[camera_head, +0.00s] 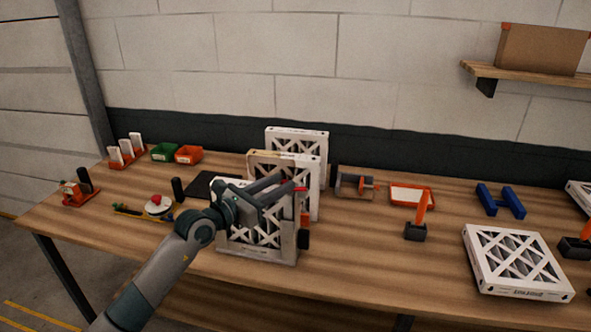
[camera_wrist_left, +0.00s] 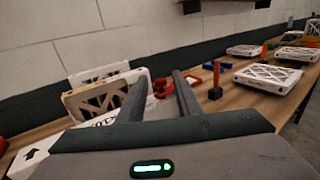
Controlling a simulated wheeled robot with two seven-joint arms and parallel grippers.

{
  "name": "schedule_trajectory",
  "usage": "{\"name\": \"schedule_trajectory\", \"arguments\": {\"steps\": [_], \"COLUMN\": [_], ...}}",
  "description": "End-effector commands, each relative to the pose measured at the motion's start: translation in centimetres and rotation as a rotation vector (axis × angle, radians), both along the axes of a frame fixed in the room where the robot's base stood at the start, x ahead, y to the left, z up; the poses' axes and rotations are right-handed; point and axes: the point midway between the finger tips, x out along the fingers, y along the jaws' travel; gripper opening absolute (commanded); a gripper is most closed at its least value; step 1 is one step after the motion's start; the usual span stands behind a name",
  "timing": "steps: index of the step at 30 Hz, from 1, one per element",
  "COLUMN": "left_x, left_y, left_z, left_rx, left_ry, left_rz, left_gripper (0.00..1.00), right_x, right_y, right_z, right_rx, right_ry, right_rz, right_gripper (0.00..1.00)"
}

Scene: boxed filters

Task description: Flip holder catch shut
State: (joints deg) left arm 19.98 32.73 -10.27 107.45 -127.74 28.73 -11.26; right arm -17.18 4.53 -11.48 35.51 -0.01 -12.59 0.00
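A holder (camera_head: 283,255) with white-framed lattice filters standing upright is at the middle of the bench in the head view. A red catch (camera_head: 303,197) with a dark lower end (camera_head: 304,238) is at its right side; I cannot tell its exact position. My left gripper (camera_head: 290,182) is over the front filter's top, its fingers pointing right toward the catch. In the left wrist view the two fingers (camera_wrist_left: 155,83) are apart, with nothing visibly clamped and some red showing beyond them. Contact with the catch cannot be told. My right gripper is out of view.
A grey clamp (camera_head: 352,183), a red tray (camera_head: 410,195), an orange-handled tool (camera_head: 416,229), a blue stand (camera_head: 500,201) and a flat filter (camera_head: 514,262) are to the right. Green (camera_head: 164,152) and red (camera_head: 188,155) bins are at back left. Bare bench lies front right of the holder.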

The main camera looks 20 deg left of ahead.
Motion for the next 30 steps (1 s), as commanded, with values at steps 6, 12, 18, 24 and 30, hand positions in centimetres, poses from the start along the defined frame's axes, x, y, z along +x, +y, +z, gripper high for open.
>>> {"name": "schedule_trajectory", "arguments": {"steps": [6,12,18,24,30], "left_x": [3.4,5.2,5.8,5.8,5.8], "left_y": [-1.7,-2.6,-2.9,-2.9,-2.9], "left_z": [0.4,0.1,0.0,0.0,0.0], "left_rx": [0.0,-0.001,-0.001,-0.001,-0.001], "left_ry": [0.0,0.0,0.0,0.0,0.0], "left_rz": [0.0,0.0,0.0,0.0,0.0], "left_gripper": [0.32,0.32,0.32,0.32,0.0], "right_x": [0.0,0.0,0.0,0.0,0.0], "right_y": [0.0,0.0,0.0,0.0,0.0], "right_z": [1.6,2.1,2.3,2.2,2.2], "right_rx": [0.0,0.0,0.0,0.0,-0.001], "right_ry": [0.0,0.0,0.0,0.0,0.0], "right_rz": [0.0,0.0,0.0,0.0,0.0], "right_gripper": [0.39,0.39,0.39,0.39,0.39]}}
